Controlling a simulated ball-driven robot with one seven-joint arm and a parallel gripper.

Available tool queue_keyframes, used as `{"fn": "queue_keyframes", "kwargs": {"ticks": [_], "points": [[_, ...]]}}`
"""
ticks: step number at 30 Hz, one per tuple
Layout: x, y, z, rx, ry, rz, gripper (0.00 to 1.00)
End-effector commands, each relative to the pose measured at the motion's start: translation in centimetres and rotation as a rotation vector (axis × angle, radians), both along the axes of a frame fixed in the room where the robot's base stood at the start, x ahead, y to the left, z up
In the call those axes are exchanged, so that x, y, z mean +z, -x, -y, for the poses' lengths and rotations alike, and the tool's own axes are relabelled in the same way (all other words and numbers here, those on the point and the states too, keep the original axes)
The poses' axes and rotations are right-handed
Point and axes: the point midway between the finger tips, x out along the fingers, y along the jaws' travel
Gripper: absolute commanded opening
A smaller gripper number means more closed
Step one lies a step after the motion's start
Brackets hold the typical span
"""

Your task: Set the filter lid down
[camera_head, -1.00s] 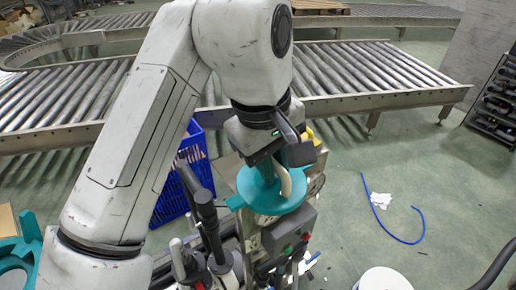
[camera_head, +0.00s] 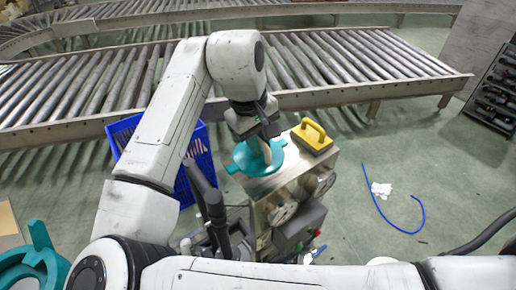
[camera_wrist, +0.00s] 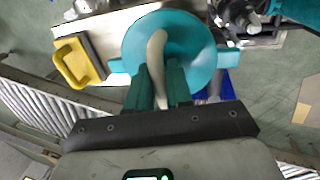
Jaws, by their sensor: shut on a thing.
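The teal filter lid (camera_head: 243,161) is a round disc with side tabs and a pale curved handle. My gripper (camera_head: 262,146) is shut on that handle from above. In the wrist view the lid (camera_wrist: 195,40) lies just past the teal fingers of my gripper (camera_wrist: 158,85), with the pale handle between them. The lid is over the left part of a metal machine's top (camera_head: 290,172); whether it touches that top cannot be told.
A yellow-handled block (camera_head: 313,136) sits on the machine top, right of the lid; it also shows in the wrist view (camera_wrist: 78,62). A blue crate (camera_head: 198,165) stands to the left. A teal ring part (camera_head: 35,262) is at lower left. Roller conveyors (camera_head: 330,65) run behind.

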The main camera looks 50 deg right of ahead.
Motion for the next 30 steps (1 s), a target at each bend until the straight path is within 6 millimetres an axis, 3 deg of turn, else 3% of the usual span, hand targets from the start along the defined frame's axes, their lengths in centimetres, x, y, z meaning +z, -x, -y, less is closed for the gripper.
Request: {"fn": "queue_keyframes", "kwargs": {"ticks": [10, 17, 29, 30], "points": [[-2.6, -1.6, 1.6, 0.001, -0.001, -0.001, 0.00], [-5.3, -1.5, 1.5, 0.000, 0.000, 0.000, 0.00], [-5.9, -1.5, 1.5, 0.000, 0.002, -0.001, 0.00], [-5.9, -1.5, 1.5, 0.000, 0.000, 0.000, 0.24]]}}
